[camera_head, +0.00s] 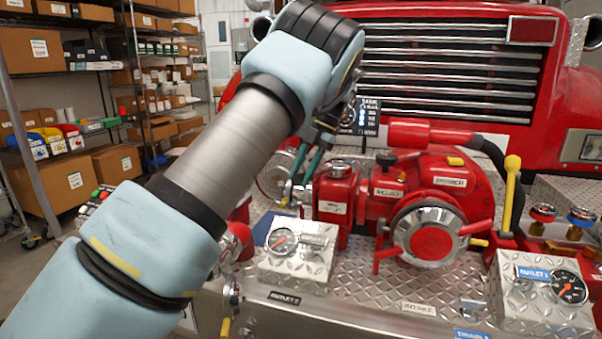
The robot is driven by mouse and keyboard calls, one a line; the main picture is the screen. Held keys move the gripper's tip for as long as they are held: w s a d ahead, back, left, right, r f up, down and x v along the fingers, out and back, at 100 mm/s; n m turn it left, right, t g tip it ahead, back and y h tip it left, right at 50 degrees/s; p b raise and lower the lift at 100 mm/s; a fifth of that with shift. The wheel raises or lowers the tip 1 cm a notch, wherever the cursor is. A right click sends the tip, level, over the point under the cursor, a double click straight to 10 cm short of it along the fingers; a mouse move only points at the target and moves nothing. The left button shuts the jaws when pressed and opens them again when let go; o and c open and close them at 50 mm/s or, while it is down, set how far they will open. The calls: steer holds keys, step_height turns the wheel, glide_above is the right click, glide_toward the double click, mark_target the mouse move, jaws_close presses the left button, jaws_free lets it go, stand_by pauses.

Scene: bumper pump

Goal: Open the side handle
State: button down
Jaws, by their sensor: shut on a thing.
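The red pump (392,190) sits on a diamond-plate deck in front of the truck grille. My arm reaches in from the lower left. My gripper (296,194) points down at the pump's left side, by a round chrome cap (272,180). Its two green fingers are close together, with their tips shut on a small part there. I take this part to be the side handle; the fingers hide most of it, so its angle cannot be told.
A chrome cap with red handles (430,234) is on the pump front. A yellow-topped lever (511,180) stands at right. Gauge boxes stand at front left (298,252) and right (545,290). Shelves with boxes (120,165) are at far left.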

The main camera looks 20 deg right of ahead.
steer(key=shift+s+d, duration=0.1)
steer(key=shift+s, duration=0.05)
steer(key=c, duration=0.5)
jaws_free()
steer(key=v, duration=1)
steer(key=shift+d+r, duration=0.2)
steer(key=shift+r, duration=0.1)
